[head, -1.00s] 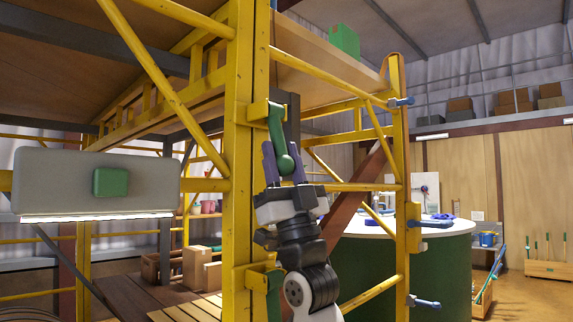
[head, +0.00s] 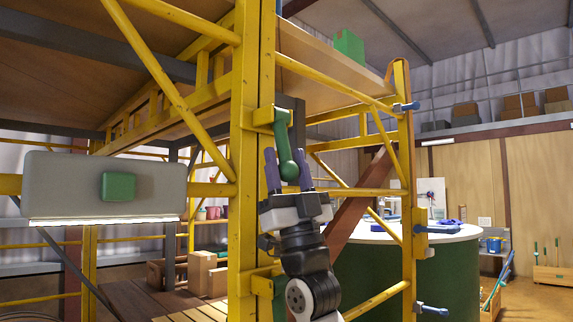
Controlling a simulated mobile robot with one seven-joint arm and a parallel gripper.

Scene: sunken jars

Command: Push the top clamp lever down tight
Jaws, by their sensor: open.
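The top clamp lever (head: 282,130) is green with a round knob at its lower end. It hangs down, slightly tilted, from a yellow clamp bracket (head: 263,117) on the scaffold post. My gripper (head: 288,158) is upright below it, with its two purple fingers pointing up. The fingers are apart, one on each side of the knob in the picture. I cannot tell whether either finger touches the knob, or how far in depth they are from it.
A lower clamp lever (head: 279,296), also green, is partly behind my arm. The yellow post (head: 243,170) stands close to the left of my gripper. A round green counter (head: 385,275) stands behind.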

